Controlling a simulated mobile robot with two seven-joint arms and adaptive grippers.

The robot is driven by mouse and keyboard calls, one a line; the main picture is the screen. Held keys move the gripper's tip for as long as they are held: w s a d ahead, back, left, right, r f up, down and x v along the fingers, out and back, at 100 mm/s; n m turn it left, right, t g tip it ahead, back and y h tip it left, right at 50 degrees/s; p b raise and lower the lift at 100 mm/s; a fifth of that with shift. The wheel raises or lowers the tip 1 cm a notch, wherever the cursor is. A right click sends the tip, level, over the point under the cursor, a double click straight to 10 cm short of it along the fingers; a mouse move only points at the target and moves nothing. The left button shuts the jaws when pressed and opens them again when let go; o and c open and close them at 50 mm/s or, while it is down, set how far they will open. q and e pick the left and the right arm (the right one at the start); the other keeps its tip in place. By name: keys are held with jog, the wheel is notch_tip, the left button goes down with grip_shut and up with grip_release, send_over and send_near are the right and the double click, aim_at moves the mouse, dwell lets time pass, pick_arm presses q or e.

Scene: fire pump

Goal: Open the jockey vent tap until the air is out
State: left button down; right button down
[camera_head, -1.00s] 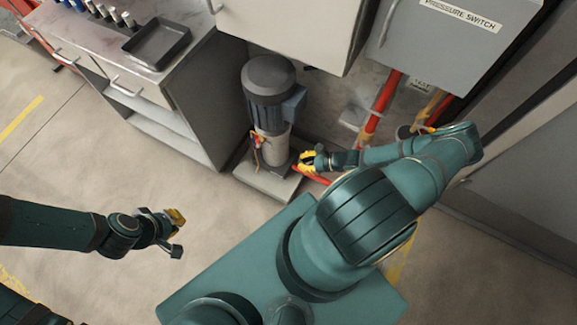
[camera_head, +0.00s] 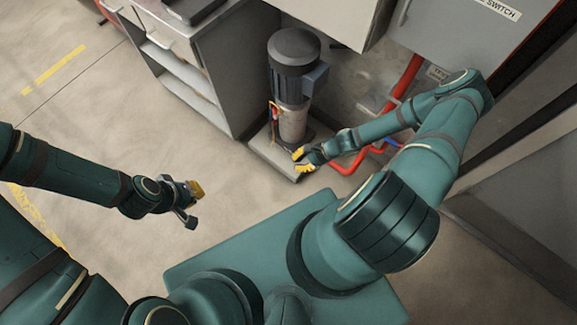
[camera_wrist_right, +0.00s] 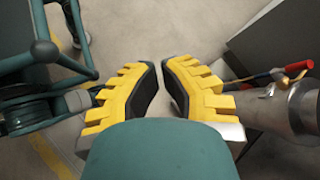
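The jockey pump (camera_head: 293,82), a dark motor on a pale cylinder, stands upright on a pale plinth. The vent tap (camera_head: 275,112), small with red and yellow parts, is on the pump's left side. In the right wrist view the tap (camera_wrist_right: 285,74) shows red, yellow and blue parts at the right, beside a grey metal cylinder. My right gripper (camera_head: 302,160) is in front of the pump's lower body, apart from the tap. Its yellow fingers (camera_wrist_right: 160,90) have a narrow, empty gap. My left gripper (camera_head: 192,203) is open and empty over the floor. Whether air is escaping cannot be seen.
A grey cabinet (camera_head: 222,75) with shelves stands left of the pump. A red pipe (camera_head: 405,77) runs down behind my right arm, below the pressure switch box (camera_head: 450,35). The floor (camera_head: 110,120) at left is clear.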

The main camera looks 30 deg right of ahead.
jog(key=a+r+n+g+h, duration=0.1)
jog(key=a+r+n+g, duration=0.2)
jog(key=a+r+n, duration=0.1)
jog(key=shift+s+a+r+n, duration=0.15)
jog(key=shift+s+a+n, duration=0.2)
jog(key=shift+a+n, duration=0.55)
jog(key=shift+d, duration=0.25)
jog(key=a+r+n+h, duration=0.4)
jog(key=a+r+n, duration=0.3)
jog(key=r+n, duration=0.5)
jog(key=shift+s+a+r+t, duration=0.3)
jog(key=shift+s+a+r, duration=0.15)
jog(key=shift+r, duration=0.1)
dwell(1.4)
